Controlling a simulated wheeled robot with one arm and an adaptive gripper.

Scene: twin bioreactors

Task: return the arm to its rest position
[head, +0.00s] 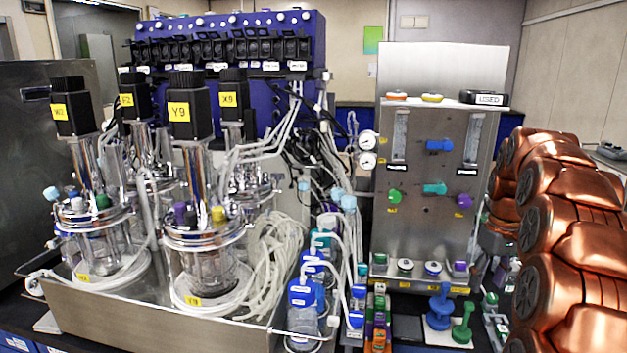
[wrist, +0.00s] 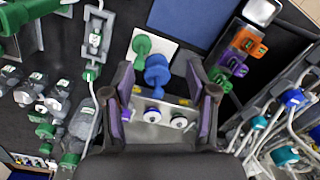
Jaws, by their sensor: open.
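My copper-coloured arm (head: 575,240) fills the right side of the head view, its links bent and stacked close together. The end of the arm is not clearly visible there. My gripper (wrist: 162,80) shows in the wrist view with its two dark, purple-padded fingers spread wide apart. Nothing is held between them. Beyond and below the fingers, a blue knobbed piece (wrist: 157,72) and a green knobbed piece (wrist: 141,46) stand on the bench. The same blue piece (head: 439,308) and green piece (head: 462,326) show in the head view.
A steel panel (head: 425,225) with gauges and coloured knobs stands left of my arm. Glass bioreactor vessels (head: 203,265) with black motors stand in a steel tray at left. Bottles with tubing (head: 303,318) crowd the middle. Orange, green and purple clips (wrist: 240,55) lie near the gripper.

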